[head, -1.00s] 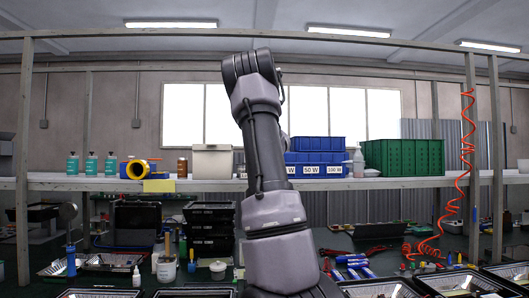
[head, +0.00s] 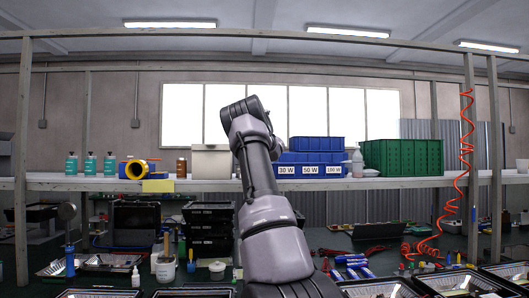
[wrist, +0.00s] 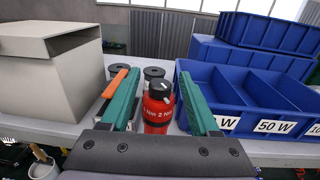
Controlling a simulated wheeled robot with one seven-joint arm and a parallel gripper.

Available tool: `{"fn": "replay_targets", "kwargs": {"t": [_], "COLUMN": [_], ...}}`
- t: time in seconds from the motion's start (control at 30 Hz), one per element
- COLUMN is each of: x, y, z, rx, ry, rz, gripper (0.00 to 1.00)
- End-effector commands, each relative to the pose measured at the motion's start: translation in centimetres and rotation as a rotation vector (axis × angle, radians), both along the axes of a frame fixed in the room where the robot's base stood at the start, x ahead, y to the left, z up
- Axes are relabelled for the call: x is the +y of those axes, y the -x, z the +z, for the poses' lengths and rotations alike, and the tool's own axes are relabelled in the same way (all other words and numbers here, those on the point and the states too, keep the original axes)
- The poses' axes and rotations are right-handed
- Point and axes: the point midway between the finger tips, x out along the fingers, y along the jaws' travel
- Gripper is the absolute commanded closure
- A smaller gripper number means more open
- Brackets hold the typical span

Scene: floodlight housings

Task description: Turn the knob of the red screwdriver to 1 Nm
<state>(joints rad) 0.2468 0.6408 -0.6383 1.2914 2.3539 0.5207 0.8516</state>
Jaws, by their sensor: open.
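The red screwdriver (wrist: 158,112) stands upright on the shelf in the wrist view, with a black knob (wrist: 159,90) on top. White lettering on its red body reads "1 Nm" and "2 N", the rest cut off by the curve. A small white mark shows on the knob, but I cannot tell its exact setting. My gripper (wrist: 159,74) is open, its two teal fingers apart on the left and right of the screwdriver, with visible gaps. In the head view my arm hides the gripper and the screwdriver.
Dark round-topped items (wrist: 153,73) stand behind the screwdriver. An orange piece (wrist: 115,82) shows beside the left finger. A beige box (wrist: 50,75) stands close on the left. Blue bins (wrist: 250,95) with wattage labels stand close on the right. The shelf (head: 420,181) continues right past a green crate (head: 402,158).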

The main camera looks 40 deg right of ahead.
Motion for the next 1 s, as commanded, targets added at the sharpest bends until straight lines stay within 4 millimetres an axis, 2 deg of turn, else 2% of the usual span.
{"fn": "replay_targets", "kwargs": {"t": [0.23, 0.27, 0.4, 0.43, 0.77, 1.0], "x": [-0.08, -0.08, -0.07, -0.07, 0.05, 0.35], "y": [-0.08, -0.08, -0.08, -0.07, -0.16, -0.42], "z": [0.0, 0.0, 0.0, 0.0, -0.06, -0.22], "rx": [0.0, 0.0, 0.0, 0.0, 0.002, 0.006], "ry": [0.0, 0.0, 0.0, 0.0, 0.001, 0.004], "rz": [0.0, 0.0, 0.0, 0.0, -0.027, -0.141], "gripper": [0.38, 0.42, 0.95, 1.0, 1.0, 1.0]}}
